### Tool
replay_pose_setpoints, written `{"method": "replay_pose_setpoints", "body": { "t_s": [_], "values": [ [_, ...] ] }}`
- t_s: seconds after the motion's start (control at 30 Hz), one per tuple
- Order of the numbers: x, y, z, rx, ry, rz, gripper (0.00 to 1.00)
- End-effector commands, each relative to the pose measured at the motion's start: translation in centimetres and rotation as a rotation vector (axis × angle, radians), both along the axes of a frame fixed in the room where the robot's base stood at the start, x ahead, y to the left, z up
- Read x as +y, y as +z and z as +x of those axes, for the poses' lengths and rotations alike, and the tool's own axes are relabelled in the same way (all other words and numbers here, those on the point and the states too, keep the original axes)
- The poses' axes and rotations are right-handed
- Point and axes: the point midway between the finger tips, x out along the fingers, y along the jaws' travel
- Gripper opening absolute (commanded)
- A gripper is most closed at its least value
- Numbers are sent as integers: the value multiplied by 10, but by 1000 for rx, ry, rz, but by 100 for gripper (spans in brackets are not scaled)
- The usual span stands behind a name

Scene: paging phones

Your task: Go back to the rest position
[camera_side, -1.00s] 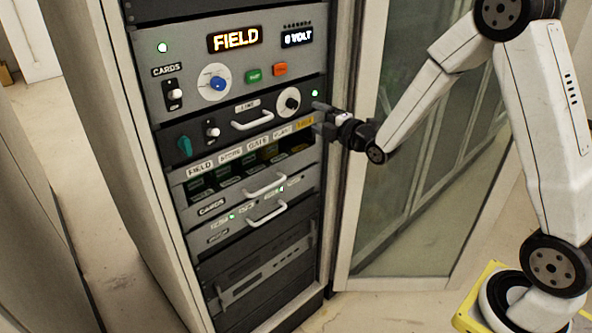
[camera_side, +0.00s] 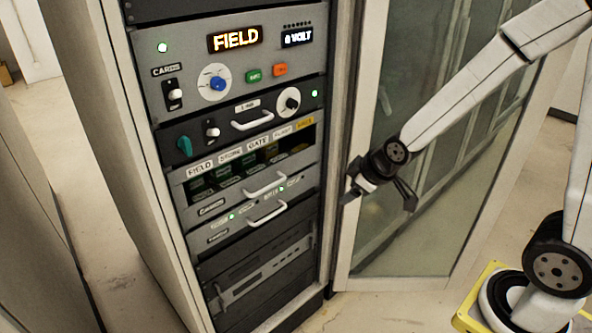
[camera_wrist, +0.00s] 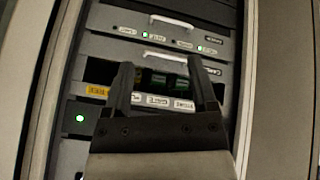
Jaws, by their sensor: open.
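My gripper (camera_side: 374,198) is in front of the open rack door in the side view, clear of the rack and empty. In the wrist view its two dark fingers (camera_wrist: 164,88) stand apart, with nothing between them but the rack behind. The rack (camera_side: 237,256) holds a top panel (camera_side: 180,50) with a lit FIELD display (camera_side: 235,39) and a second display (camera_side: 297,37). Below is a line panel (camera_side: 240,107) with a knob and a handle, then a card slot row (camera_side: 250,165) labelled FIELD, STORE, GATE and more. Green cards sit in it; the wrist view blurs them.
The glass rack door (camera_side: 420,225) stands open at the right, behind my gripper. A yellow base plate (camera_side: 468,311) is on the floor at the lower right. Drawer handles (camera_side: 266,185) stick out from the rack front. Floor shows at the left of the rack.

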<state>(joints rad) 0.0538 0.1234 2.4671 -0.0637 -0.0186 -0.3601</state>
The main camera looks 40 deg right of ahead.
Motion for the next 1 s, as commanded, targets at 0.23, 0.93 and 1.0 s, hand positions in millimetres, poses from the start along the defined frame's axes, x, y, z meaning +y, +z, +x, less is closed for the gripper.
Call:
{"method": "replay_pose_setpoints", "body": {
  "t_s": [0.23,0.93,1.0],
  "values": [
    [15,-9,-60,234,-236,135,74],
    [19,-11,-85,329,-340,174,74],
    [20,-11,-85,329,-340,174,74]
  ]
}}
